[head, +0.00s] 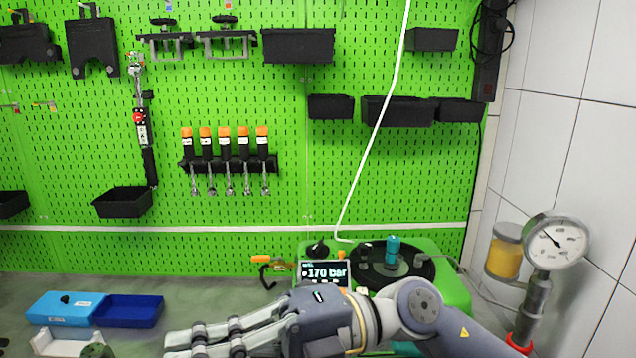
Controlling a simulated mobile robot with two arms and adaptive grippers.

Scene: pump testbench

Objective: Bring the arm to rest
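My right arm comes in from the lower right and reaches left across the bottom of the head view. My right gripper (185,342) points left, low over the front of the bench. Its lower part is cut off by the picture edge, and I cannot tell whether its fingers are open or shut. I see nothing clearly held in it. My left gripper is not in view.
A green pump testbench (452,287) with a display (325,272) reading 170 bar stands behind my arm. A pressure gauge (556,241) stands at right. An open blue box (130,311) lies left on the grey bench (200,290). Tools hang on the green pegboard (330,200).

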